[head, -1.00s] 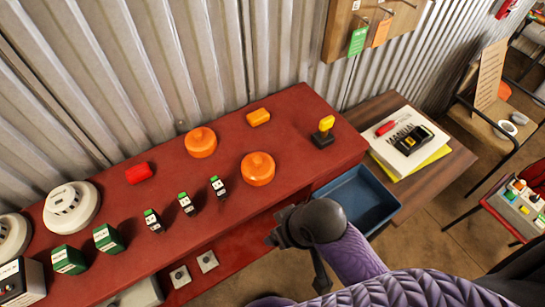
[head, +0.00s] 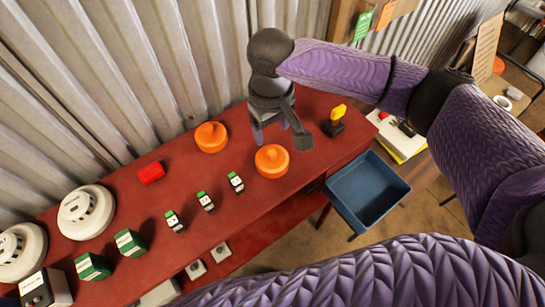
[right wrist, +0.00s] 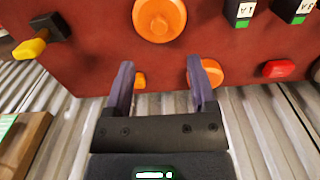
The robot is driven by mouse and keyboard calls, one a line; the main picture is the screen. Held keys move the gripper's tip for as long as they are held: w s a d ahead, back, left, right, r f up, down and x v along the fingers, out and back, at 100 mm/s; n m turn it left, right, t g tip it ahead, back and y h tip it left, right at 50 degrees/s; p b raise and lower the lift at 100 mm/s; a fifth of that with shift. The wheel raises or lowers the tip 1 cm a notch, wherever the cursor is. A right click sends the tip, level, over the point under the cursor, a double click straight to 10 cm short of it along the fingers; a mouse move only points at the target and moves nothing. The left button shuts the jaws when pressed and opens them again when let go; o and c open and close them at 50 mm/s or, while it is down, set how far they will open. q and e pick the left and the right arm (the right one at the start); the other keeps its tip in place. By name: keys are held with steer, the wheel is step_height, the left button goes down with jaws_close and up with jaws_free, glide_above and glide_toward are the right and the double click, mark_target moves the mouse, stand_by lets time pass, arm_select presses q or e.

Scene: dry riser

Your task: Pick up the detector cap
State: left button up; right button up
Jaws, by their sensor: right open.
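Two round orange detector caps lie on the red bench top. The nearer cap (head: 272,160) is in front of my right gripper (head: 272,130). The farther cap (head: 211,137) is to the left of it. In the right wrist view, the nearer cap (right wrist: 160,18) is at the top centre, and the farther cap (right wrist: 211,72) is partly behind the right-hand finger. My right gripper (right wrist: 161,66) is open and empty, pointing down over the back of the bench. A small orange block (right wrist: 140,80) shows between its fingers, beside the left-hand one. My left gripper is out of view.
A yellow-topped black piece (head: 335,121) stands right of the gripper. A red block (head: 151,173), several small black-and-white devices, green boxes and white detectors (head: 86,213) lie leftward. A blue tray (head: 367,192) is off the bench's right end. A corrugated wall (head: 120,80) closes the back.

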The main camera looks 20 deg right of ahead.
mark_target(272, 152)
step_height(272, 152, down, 8)
steer(key=shift+r+b, duration=0.25)
steer(key=shift+b, duration=0.5)
steer(key=shift+c, duration=0.3)
jaws_close()
